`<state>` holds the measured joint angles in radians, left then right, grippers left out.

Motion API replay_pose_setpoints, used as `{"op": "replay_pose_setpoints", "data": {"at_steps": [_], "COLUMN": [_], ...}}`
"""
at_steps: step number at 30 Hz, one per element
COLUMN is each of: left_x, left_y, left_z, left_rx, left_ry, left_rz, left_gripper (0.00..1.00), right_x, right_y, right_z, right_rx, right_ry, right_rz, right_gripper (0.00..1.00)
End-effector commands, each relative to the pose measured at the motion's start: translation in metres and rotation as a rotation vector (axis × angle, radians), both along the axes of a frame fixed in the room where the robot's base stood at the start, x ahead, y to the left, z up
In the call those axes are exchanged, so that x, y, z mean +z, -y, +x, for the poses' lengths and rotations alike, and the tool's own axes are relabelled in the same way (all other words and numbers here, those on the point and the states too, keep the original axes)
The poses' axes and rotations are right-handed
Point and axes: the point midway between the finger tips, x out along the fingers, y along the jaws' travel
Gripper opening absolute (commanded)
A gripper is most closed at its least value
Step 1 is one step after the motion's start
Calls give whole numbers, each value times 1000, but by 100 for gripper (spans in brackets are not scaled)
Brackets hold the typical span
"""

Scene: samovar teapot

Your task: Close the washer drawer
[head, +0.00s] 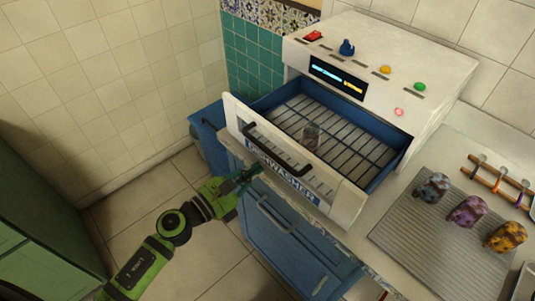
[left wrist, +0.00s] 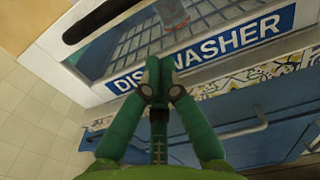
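The washer drawer (head: 344,203) is pulled out of the white dishwasher (head: 440,62). Its white front has a black handle (head: 275,150) and a blue "DISHWASHER" label. A small glass-like cup (head: 311,136) stands on the rack inside. My left gripper (head: 250,173) is close to the outer face of the drawer front, below the handle and near the label's left end. In the left wrist view the green fingers (left wrist: 156,78) are together with nothing visible between them, in front of the label (left wrist: 245,38). Contact with the drawer front cannot be told. My right gripper is out of view.
A blue cabinet (head: 285,245) with a bar handle is below the counter. To the right, several patterned cups (head: 467,211) stand on a ribbed drainer (head: 420,250). Tiled floor (head: 195,255) lies open to the left of the cabinet.

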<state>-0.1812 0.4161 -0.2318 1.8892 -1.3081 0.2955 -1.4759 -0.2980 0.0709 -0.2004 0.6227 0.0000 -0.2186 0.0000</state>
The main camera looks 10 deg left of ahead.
Motion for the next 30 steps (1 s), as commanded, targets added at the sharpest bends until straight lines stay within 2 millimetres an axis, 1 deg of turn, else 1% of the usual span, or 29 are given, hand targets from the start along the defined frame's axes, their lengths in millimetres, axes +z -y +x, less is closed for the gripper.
{"op": "replay_pose_setpoints", "data": {"at_steps": [1,3,9,13,25,30], "left_x": [4,3,1,0,-1,0], "left_y": [7,13,26,29,30,37], "left_z": [9,19,35,39,40,49], "left_rx": [-1,0,0,-1,-2,-3], "left_ry": [2,0,0,0,0,2], "left_rz": [-1,-1,0,1,1,1], "left_gripper": [0,0,0,0,0,0], "right_x": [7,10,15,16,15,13], "right_y": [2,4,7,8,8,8], "right_z": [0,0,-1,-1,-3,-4], "right_rx": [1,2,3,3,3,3], "right_ry": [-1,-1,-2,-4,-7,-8], "right_rz": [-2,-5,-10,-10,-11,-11], "right_gripper": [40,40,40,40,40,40]}}
